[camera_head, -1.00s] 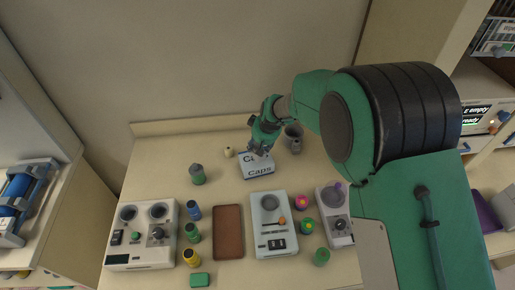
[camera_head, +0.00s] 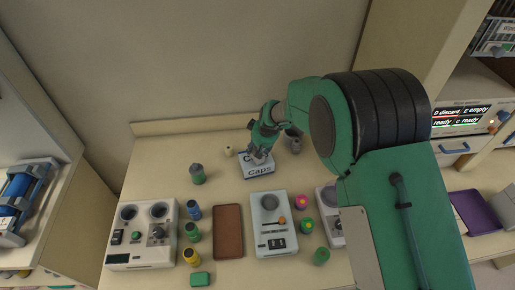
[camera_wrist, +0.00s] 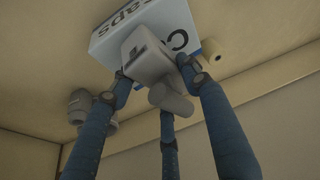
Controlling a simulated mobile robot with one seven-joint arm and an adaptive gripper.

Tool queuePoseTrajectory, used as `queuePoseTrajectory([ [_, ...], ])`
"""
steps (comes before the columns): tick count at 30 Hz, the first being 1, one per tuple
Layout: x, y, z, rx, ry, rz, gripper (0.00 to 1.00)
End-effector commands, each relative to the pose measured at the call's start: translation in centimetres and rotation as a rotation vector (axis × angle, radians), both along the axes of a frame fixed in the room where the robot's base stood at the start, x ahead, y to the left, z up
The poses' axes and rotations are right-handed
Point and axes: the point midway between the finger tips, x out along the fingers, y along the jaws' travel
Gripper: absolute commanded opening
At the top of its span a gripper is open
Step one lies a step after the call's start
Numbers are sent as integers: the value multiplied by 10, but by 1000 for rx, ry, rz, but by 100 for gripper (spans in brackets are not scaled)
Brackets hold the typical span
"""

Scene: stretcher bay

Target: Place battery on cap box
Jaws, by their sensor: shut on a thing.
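The cap box (camera_head: 258,172), a white and blue box lettered "Caps", lies near the back of the bench. My gripper (camera_head: 260,157) is directly over it in the head view and covers part of its lettering. In the wrist view my gripper's fingers (camera_wrist: 162,82) are shut around a light grey, blocky thing, apparently the battery (camera_wrist: 147,58). The battery overlaps the cap box (camera_wrist: 122,32) there. I cannot tell whether the two touch. In the head view the battery is small and hard to separate from the fingers.
Close by stand a small cream spool (camera_head: 229,151) and a grey cup-like thing (camera_head: 294,142). A green-grey jar (camera_head: 197,174) is to the left. Nearer the front are a brown tray (camera_head: 228,232), a grey device (camera_head: 271,225) and a two-dial device (camera_head: 143,235). The back left bench is clear.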

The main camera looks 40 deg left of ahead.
Motion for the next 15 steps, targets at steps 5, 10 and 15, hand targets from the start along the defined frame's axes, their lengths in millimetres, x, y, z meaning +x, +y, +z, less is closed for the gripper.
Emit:
queuePoseTrajectory([
  [5, 1, 1, 0, 2, -2, 1, 4],
  [10, 1, 1, -1, 1, -2, 1, 4],
  [15, 0, 0, -5, 0, 0, 1, 52],
])
